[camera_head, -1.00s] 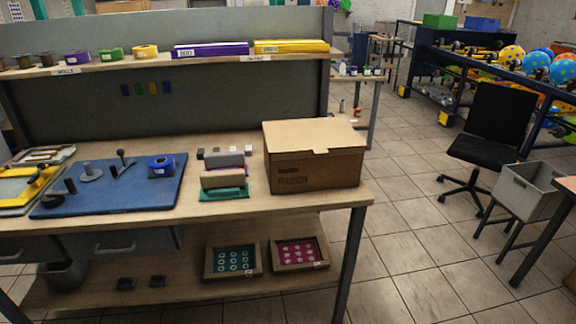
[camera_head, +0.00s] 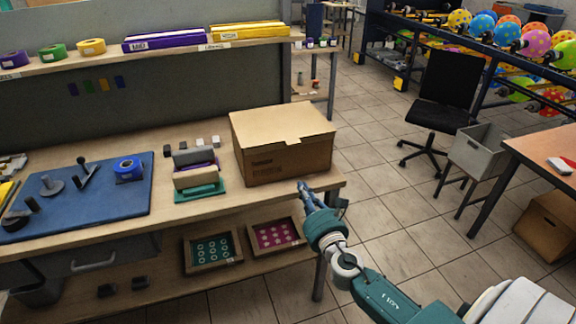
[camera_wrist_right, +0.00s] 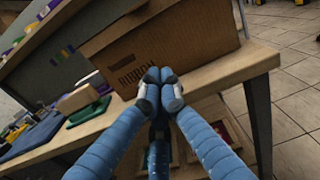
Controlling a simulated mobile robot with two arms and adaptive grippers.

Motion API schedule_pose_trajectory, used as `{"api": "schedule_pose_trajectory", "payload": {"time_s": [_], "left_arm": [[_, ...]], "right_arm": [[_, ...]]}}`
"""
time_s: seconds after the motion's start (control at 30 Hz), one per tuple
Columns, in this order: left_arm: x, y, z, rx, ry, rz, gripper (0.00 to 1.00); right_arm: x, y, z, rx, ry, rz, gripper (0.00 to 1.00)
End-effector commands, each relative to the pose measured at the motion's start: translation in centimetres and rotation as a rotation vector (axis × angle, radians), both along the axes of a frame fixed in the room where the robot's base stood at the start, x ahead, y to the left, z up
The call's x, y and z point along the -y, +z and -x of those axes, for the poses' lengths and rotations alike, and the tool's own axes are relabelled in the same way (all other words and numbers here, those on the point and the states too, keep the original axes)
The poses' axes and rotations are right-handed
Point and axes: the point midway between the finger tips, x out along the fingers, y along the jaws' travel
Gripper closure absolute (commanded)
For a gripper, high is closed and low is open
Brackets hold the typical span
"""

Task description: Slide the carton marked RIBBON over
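The brown cardboard carton (camera_head: 284,160) sits closed on the right end of the workbench (camera_head: 225,205). In the right wrist view the carton (camera_wrist_right: 190,45) shows the word RIBBON on its front face. My right gripper (camera_head: 303,188) is in front of the carton's lower right front, by the bench's front edge. In the right wrist view its blue fingertips (camera_wrist_right: 159,76) are together with nothing seen between them, and they overlap the carton's lower front. I cannot tell whether they touch it. My left gripper is not in view.
Stamp blocks on a green base (camera_head: 200,190) and a blue mat (camera_head: 75,205) with tools lie left of the carton. Two framed trays (camera_head: 212,268) sit on the lower shelf. A black chair (camera_head: 440,100) and grey bin (camera_head: 478,150) stand to the right.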

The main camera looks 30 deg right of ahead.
Motion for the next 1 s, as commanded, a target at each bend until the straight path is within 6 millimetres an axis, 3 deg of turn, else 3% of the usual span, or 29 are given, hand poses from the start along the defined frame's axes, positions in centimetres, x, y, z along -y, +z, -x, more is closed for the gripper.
{"api": "schedule_pose_trajectory", "payload": {"time_s": [0.3, 0.5, 1.0], "left_arm": [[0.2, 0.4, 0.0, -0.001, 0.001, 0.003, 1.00], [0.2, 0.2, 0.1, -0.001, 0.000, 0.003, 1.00], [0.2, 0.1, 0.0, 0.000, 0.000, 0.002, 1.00]], "right_arm": [[1.6, 0.1, -6.8, 0.001, -0.001, -0.005, 1.00], [2.3, -0.1, -9.6, 0.000, 0.000, -0.005, 1.00], [2.6, -0.1, -10.6, -0.001, 0.000, -0.005, 1.00]]}}
